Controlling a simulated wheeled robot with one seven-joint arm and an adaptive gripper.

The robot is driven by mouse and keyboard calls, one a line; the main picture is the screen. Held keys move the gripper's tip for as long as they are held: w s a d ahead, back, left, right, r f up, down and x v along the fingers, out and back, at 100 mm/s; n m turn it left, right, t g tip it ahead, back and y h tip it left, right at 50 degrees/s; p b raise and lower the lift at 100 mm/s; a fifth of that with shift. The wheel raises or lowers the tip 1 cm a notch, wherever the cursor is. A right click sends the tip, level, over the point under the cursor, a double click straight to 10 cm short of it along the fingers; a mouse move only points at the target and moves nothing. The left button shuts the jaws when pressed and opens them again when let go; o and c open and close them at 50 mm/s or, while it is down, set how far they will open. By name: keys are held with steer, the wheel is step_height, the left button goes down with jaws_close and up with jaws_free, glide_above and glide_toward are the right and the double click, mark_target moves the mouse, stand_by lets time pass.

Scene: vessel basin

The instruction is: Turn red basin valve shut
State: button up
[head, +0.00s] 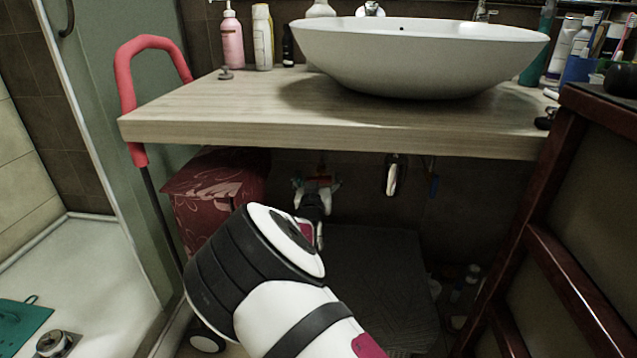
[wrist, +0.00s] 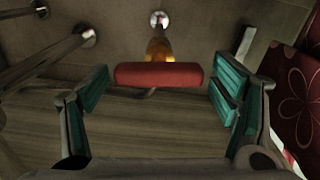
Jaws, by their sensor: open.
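The red basin valve handle (wrist: 158,75) is a short red bar on a brass stem, with a round chrome fitting behind it on the wall. In the wrist view it lies crosswise between the two teal-padded fingers of my gripper (wrist: 160,88), with a gap on each side. My gripper is open and holds nothing. In the head view my gripper (head: 316,187) is under the counter, facing the back wall. The valve is small and dark there. The white basin (head: 420,50) sits on top of the counter.
The wooden counter (head: 200,122) overhangs my arm. A red patterned box (head: 205,200) stands close to the left of my gripper. A dark wooden frame (head: 545,245) stands at right. Metal pipes (wrist: 50,62) run at left in the wrist view.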

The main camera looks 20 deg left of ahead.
steer(key=shift+w, duration=0.15)
steer(key=c, duration=1.2)
steer(key=shift+d+m, duration=0.15)
steer(key=shift+m, duration=0.55)
steer(key=o, duration=1.2)
